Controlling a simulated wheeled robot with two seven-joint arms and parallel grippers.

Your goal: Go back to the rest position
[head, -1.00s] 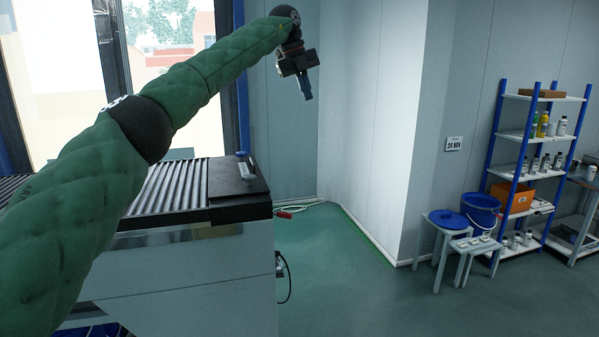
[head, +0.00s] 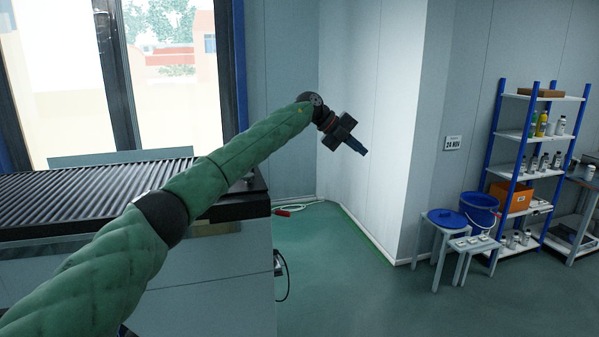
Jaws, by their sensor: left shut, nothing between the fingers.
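My left arm, in a green quilted sleeve, reaches in from the lower left of the head view. Its gripper (head: 357,147) is shut and empty, in the air in front of the pale wall corner, pointing right and slightly down. It touches nothing. My right gripper is not in view. The panel fixture (head: 60,198), a ribbed dark bed on a grey cabinet, stands at the left; my left arm hides part of its right end.
A blue shelf rack (head: 527,138) with bottles and an orange box (head: 512,196) stands at the right. Beside it are small stools with a blue bucket (head: 480,212). A cable with a red end (head: 284,212) lies on the floor. The middle floor is clear.

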